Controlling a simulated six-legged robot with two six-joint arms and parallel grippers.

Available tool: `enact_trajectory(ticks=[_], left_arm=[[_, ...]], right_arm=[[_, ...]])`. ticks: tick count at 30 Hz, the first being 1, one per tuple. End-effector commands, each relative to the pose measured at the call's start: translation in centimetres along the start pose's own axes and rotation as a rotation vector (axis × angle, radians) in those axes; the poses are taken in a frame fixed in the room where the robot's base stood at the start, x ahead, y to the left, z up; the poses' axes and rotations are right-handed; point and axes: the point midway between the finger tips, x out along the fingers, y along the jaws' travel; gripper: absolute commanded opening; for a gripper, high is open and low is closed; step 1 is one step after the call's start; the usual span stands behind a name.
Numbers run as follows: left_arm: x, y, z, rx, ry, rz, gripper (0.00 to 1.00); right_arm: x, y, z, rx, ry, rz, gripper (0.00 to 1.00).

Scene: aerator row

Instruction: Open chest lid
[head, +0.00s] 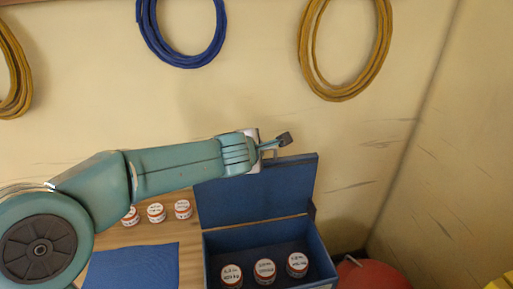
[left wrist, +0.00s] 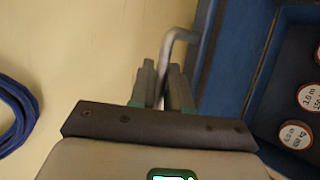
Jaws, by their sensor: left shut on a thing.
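The blue chest (head: 322,255) stands on the wooden table with its lid (head: 290,190) raised to about upright at the back. Three white-labelled jars (head: 265,270) with red rims sit inside the chest. My left gripper (head: 272,146) is at the lid's upper edge. In the left wrist view, the left gripper (left wrist: 162,88) is shut on a bent grey metal handle (left wrist: 172,46) beside the blue lid (left wrist: 232,60). The arm hides the lid's upper left part in the head view. My right gripper is not in view.
Three more jars (head: 156,212) stand on the table (head: 150,234) left of the chest, behind a blue mat (head: 135,268). A red round object (head: 370,277) is right of the chest. Coiled blue (head: 152,38) and yellow hoses (head: 304,55) hang on the wall behind.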

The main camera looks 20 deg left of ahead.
Motion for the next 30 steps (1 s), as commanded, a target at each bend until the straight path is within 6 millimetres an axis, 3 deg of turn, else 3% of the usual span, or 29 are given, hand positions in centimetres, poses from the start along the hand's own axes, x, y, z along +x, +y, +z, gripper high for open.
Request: enact_trajectory(ticks=[5,6,17,20,30], left_arm=[[0.1,0.0,-0.1,-0.001,0.003,-0.001,0.00],[0.1,0.0,-0.1,-0.001,0.003,-0.001,0.23],[-0.4,0.2,-0.1,-0.001,0.001,0.001,0.23],[-1.9,0.2,-0.1,-0.001,0.000,0.002,0.23],[-10.8,0.2,0.0,-0.001,-0.003,0.003,0.23]], right_arm=[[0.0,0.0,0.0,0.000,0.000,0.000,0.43],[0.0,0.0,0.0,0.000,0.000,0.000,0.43],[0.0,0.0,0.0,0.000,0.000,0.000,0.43],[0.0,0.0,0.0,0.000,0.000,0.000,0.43],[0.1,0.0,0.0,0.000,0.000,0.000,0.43]])
